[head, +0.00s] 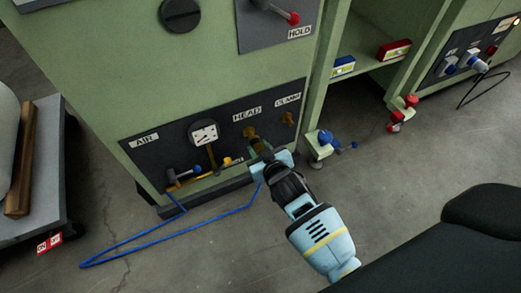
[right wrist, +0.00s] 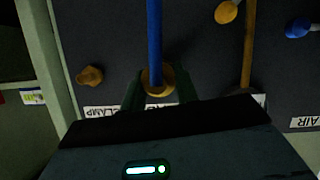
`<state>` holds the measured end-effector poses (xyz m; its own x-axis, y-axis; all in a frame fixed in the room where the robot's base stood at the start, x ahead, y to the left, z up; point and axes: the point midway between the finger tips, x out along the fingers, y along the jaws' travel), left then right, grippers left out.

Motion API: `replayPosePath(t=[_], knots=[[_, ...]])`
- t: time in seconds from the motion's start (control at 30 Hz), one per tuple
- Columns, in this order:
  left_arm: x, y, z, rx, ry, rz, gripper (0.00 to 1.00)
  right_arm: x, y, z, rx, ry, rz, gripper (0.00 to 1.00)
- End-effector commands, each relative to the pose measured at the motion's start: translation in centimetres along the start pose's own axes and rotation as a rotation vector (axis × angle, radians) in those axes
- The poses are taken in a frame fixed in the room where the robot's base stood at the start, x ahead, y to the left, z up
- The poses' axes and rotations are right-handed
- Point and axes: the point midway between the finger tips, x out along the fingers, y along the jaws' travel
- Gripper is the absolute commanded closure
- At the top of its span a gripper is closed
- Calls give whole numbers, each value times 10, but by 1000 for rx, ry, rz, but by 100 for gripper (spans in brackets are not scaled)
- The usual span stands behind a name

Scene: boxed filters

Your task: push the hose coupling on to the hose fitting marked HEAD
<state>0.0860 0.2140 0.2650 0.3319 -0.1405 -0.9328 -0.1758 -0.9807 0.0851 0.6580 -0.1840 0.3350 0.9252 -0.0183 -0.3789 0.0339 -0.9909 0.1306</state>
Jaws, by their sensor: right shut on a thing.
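The HEAD fitting (head: 250,133) is a brass stub under the HEAD label (head: 246,115) on the dark panel. My right gripper (head: 263,153) is just below and in front of it. It is shut on the hose coupling, mostly hidden in the head view. In the right wrist view, the brass coupling (right wrist: 157,80) sits between the dark fingertips (right wrist: 160,92), with the blue hose (right wrist: 154,35) running from it. The hose (head: 190,238) loops over the floor to the panel's lower left. I cannot tell whether coupling and fitting touch. My left gripper is not in view.
A shelf (head: 352,88) holds blue and red boxes. A cart (head: 60,200) stands left. The floor before the panel is otherwise clear.

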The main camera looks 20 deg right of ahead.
Motion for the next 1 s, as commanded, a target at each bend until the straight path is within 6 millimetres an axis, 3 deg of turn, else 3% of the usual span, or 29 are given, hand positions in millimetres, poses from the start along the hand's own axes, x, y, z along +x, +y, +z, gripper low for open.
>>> replayPosePath(t=[1.0], knots=[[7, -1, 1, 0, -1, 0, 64, 20, 0, -9, 1, 1, 0, 96]])
